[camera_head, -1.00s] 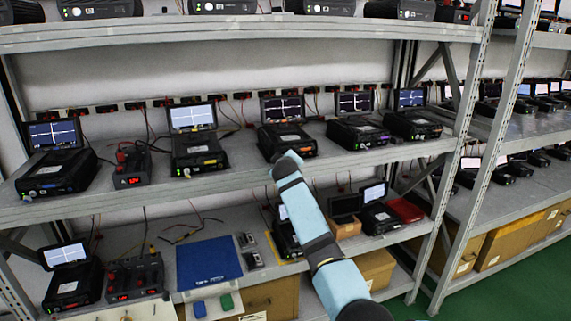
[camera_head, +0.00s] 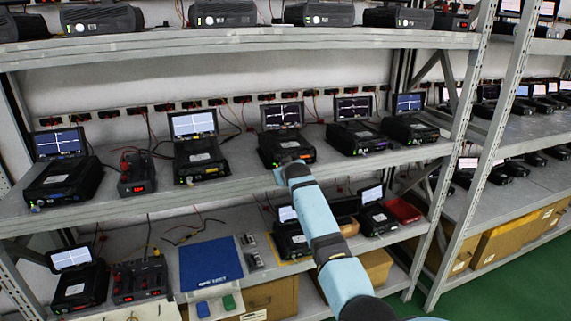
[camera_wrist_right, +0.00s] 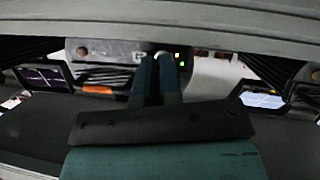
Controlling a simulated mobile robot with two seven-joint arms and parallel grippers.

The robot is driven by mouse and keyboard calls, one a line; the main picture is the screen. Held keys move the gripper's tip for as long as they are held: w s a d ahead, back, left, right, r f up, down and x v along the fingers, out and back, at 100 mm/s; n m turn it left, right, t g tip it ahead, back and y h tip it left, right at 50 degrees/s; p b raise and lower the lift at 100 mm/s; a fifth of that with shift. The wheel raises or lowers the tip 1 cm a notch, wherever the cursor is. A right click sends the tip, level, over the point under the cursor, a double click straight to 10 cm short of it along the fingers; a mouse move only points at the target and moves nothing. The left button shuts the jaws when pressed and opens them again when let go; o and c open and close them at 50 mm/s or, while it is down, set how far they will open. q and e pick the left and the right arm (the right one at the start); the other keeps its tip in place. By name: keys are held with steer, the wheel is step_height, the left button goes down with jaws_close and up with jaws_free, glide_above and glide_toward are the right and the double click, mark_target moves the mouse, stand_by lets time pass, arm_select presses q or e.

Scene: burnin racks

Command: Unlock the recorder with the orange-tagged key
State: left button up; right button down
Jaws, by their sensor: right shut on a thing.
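The recorder (camera_head: 285,148) in front of my right arm stands on the middle shelf, its screen lit with a trace. A small orange strip marks its front, which also shows in the right wrist view (camera_wrist_right: 97,89). My right gripper (camera_head: 281,173) is at this recorder's lower front. In the wrist view its blue fingers (camera_wrist_right: 160,62) are shut on a small, mostly hidden thing, taken to be the key; a pale round bit shows between the tips. The orange tag cannot be made out, nor whether the key is in a lock. My left gripper is out of view.
Similar recorders stand on both sides, including one (camera_head: 200,158) to the left. A grey shelf edge (camera_wrist_right: 160,18) runs close to the gripper.

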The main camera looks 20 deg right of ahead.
arm_select(q)
steer(key=shift+b, duration=0.35)
arm_select(e)
steer(key=m+y, duration=0.1)
steer(key=m, duration=0.1)
steer(key=m+y, duration=0.2)
steer(key=m, duration=0.1)
steer(key=m+y, duration=0.2)
steer(key=shift+d+f+m+t, duration=0.15)
steer(key=shift+d+m+t, duration=0.15)
steer(key=shift+m, duration=0.1)
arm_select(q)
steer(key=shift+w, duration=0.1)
arm_select(e)
steer(key=shift+y, duration=0.4)
steer(key=shift+a, duration=0.1)
steer(key=c, duration=1.3)
jaws_free()
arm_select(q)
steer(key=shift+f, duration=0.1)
arm_select(e)
steer(key=shift+s, duration=0.1)
arm_select(q)
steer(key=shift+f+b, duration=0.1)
steer(key=shift+b, duration=0.2)
arm_select(e)
steer(key=v, duration=1.3)
steer(key=shift+s, duration=0.3)
